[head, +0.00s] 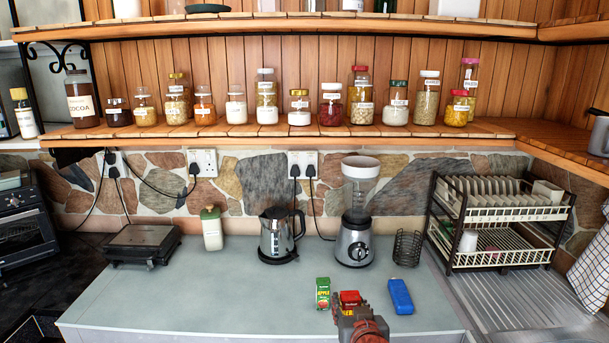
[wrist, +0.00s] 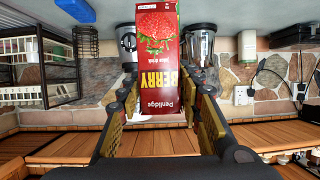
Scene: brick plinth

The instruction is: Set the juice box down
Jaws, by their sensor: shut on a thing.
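A red juice box (wrist: 159,70) labelled BERRY stands between the two fingers of my gripper (wrist: 160,100) in the upside-down wrist view. My gripper is shut on it. In the head view the red box's top (head: 350,297) shows just beyond my gripper (head: 354,312), over the front part of the grey counter (head: 200,290).
A green apple juice box (head: 323,293) stands close left of the red one, and a blue box (head: 400,296) to its right. Behind are a kettle (head: 278,236), a blender (head: 355,240) and a wire holder (head: 407,248). The counter's left front is clear.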

